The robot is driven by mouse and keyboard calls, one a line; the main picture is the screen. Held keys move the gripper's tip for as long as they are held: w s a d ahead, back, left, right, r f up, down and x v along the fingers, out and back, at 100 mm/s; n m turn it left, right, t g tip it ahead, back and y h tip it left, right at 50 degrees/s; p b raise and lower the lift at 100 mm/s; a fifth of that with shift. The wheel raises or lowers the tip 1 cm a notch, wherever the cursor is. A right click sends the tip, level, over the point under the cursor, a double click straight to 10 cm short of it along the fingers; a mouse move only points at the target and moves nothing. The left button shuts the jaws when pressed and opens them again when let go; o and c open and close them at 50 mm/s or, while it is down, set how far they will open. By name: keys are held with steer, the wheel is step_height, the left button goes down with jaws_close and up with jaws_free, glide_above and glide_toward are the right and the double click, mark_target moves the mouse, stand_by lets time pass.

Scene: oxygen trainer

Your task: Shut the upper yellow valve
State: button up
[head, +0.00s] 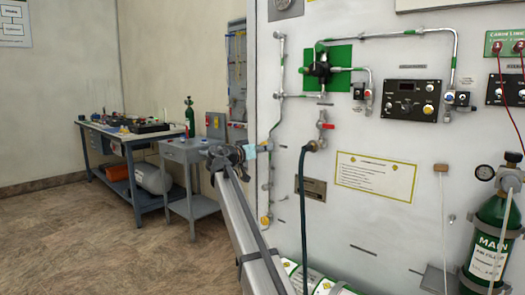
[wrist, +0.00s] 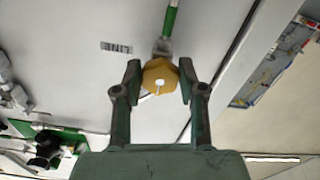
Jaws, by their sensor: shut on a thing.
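The upper yellow valve knob (wrist: 158,77) is faceted, with a pale centre and a pale slot or mark below it. It sits on a pipe fitting on the white panel. In the wrist view my gripper (wrist: 160,70) has one finger on each side of the knob and is shut on it. In the head view my gripper (head: 252,151) is at the panel's left pipe, at mid height, and I cannot make out the upper knob there. A lower yellow valve (head: 266,220) shows farther down the same pipe, clear of my gripper.
A red-handled valve (head: 323,126) with a dark hose stands right of my gripper. A green plate with a black fitting (head: 320,68) is above it. A grey cart (head: 186,152) and a workbench (head: 132,135) stand left. The floor between is clear.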

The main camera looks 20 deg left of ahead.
steer(key=shift+r, duration=0.1)
steer(key=o, duration=1.1)
steer(key=shift+w, duration=0.1)
steer(key=shift+o, duration=0.2)
steer(key=v, duration=1.2)
